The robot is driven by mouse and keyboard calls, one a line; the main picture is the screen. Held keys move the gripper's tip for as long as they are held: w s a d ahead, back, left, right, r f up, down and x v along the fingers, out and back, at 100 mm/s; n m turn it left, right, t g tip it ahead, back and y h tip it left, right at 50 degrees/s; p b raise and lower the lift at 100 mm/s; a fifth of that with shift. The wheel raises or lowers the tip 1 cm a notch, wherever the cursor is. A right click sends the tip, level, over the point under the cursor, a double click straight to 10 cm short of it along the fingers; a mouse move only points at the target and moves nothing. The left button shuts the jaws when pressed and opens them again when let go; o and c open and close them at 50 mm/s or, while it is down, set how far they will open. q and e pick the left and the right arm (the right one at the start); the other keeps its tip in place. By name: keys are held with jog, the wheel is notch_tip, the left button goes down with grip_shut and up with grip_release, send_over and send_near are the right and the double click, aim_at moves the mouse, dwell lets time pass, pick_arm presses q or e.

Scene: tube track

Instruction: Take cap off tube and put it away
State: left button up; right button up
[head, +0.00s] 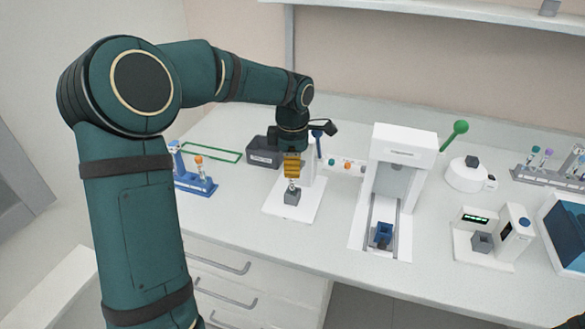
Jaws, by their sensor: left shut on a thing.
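A clear tube (291,184) stands upright in a small grey block (291,197) on a white base plate (307,208). My left gripper (292,177) comes down from above with its yellow fingers shut around the tube's top end. The cap is hidden between the fingers, and I cannot tell whether it is still seated on the tube. A dark grey open bin (263,158) stands just left of and behind the gripper. My right gripper is not in view.
A blue rack (197,184) with an orange-capped tube stands at left, beside a green frame (212,151). The bench's front edge is clear.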

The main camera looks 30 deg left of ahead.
pick_arm(q)
notch_tip(320, 180, up, 10)
jog(key=p, duration=0.2)
jog(key=shift+p, duration=0.3)
jog(key=shift+r+p, duration=1.45)
jog(key=shift+r, duration=0.1)
